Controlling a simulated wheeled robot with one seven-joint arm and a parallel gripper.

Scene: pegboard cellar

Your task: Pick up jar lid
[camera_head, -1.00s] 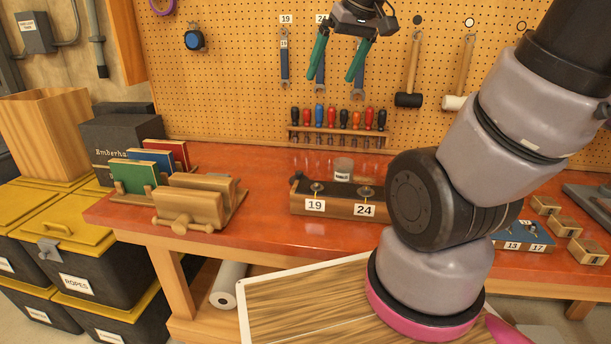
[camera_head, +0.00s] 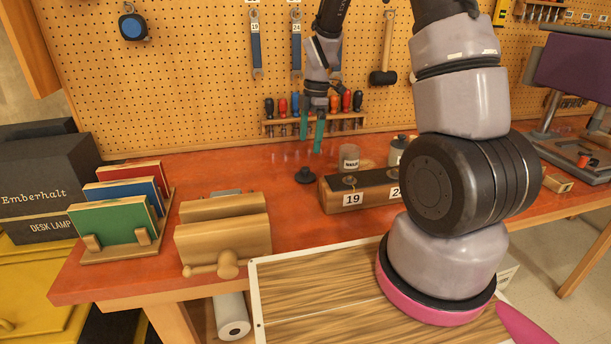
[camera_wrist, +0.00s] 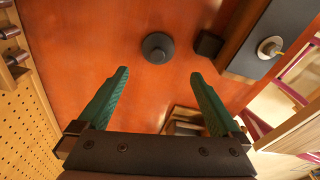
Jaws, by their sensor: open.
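A dark round lid with a raised middle (camera_head: 305,175), which looks like the jar lid, lies on the red-orange bench top left of the wooden block. It also shows in the wrist view (camera_wrist: 158,47), just beyond the fingertips and between their lines. My gripper (camera_head: 311,144) has green fingers and points down, above and behind the lid. In the wrist view the fingers (camera_wrist: 160,74) are apart with nothing between them. A small clear jar with a label (camera_head: 348,158) stands behind the block.
The wooden block labelled 19 and 24 (camera_head: 352,198) stands close right of the lid. A screwdriver rack (camera_head: 330,125) hangs on the pegboard behind. A wooden vise (camera_head: 225,235) and upright books (camera_head: 112,222) are at left. Bench left of the lid is clear.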

